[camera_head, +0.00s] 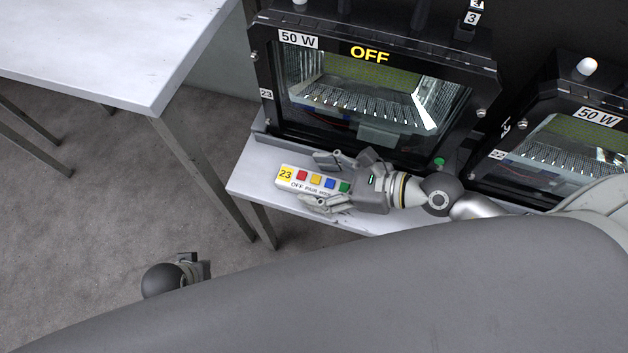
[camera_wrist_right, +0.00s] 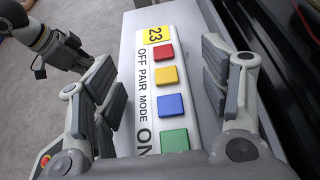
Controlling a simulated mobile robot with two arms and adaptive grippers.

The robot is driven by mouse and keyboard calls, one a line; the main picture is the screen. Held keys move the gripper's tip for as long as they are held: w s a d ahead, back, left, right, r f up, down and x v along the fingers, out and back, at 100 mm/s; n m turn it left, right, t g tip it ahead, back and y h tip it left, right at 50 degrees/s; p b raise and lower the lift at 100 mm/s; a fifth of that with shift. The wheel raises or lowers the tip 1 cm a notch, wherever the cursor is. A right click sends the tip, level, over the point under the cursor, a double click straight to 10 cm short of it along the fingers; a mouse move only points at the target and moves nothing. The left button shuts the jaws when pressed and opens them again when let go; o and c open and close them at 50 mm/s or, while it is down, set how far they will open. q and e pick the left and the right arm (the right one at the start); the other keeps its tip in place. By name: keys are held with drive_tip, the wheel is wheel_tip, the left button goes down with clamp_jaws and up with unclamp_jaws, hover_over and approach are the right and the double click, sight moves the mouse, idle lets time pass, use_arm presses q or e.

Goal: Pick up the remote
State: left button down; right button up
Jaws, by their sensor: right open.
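The remote (camera_head: 309,182) is a white bar with a yellow "23" label and red, yellow, blue and green buttons. It lies on the light tabletop in front of the left floodlight housing. My right gripper (camera_head: 312,179) is open, with one finger on each long side of the remote. In the right wrist view the remote (camera_wrist_right: 163,80) runs between the two open fingers (camera_wrist_right: 160,85), with a visible gap on the right side. The palm hides its near end. My left gripper (camera_head: 192,270) is partly visible at lower left, away from the remote; its fingers cannot be made out.
The floodlight housing (camera_head: 375,150) marked 50 W, 23 and OFF stands just behind the remote. Another housing (camera_head: 560,150) marked 22 stands to the right. The tabletop's front edge (camera_head: 270,215) is close to the remote. An empty table (camera_head: 100,50) stands at upper left.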

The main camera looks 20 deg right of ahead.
drive_tip(key=c, duration=1.2)
drive_tip(key=shift+o, duration=0.2)
drive_tip(key=shift+r, duration=0.15)
